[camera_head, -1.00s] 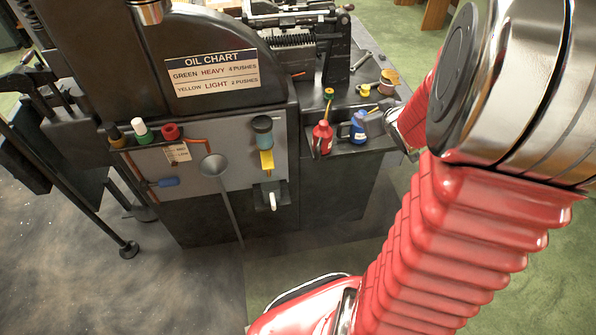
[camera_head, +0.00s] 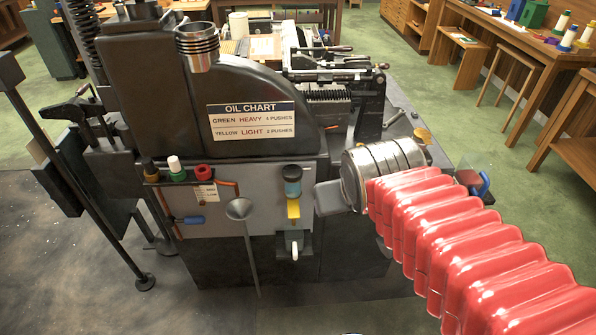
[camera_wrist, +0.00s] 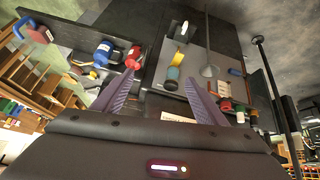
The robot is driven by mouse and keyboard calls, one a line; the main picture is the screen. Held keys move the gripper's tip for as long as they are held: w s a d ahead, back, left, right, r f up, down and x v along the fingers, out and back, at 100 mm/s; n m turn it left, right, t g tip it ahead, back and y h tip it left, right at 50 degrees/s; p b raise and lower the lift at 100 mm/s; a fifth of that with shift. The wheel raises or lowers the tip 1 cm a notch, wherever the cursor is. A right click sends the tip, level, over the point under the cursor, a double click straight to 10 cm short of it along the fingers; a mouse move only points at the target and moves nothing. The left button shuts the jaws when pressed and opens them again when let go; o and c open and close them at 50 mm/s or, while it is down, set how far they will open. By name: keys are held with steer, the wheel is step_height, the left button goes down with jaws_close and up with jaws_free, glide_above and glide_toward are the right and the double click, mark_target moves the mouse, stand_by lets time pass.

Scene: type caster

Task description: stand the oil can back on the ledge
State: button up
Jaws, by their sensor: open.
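In the wrist view, a red can (camera_wrist: 133,57) and a blue can (camera_wrist: 103,52) with a pale band stand close together on the dark ledge (camera_wrist: 145,50). In the head view my arm hides both cans and most of that ledge. I cannot tell which is the oil can meant. My gripper (camera_wrist: 161,76) is open and empty. Its left finger reaches up close to the red can in the picture; whether they touch is unclear. The right finger lies over the grey panel. In the head view only the grey gripper body (camera_head: 334,197) shows, in front of the machine.
The oil chart (camera_head: 252,120) is on the machine. A red piece with a blue handle (camera_head: 482,184) sits right of my wrist. Open floor lies in front.

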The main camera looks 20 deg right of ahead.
steer(key=s+a+g+y, duration=0.1)
steer(key=s+a, duration=0.4)
steer(key=shift+s+a+r+n+y, duration=0.15)
steer(key=shift+s+a+n+y, duration=0.05)
steer(key=shift+a+n+y, duration=0.2)
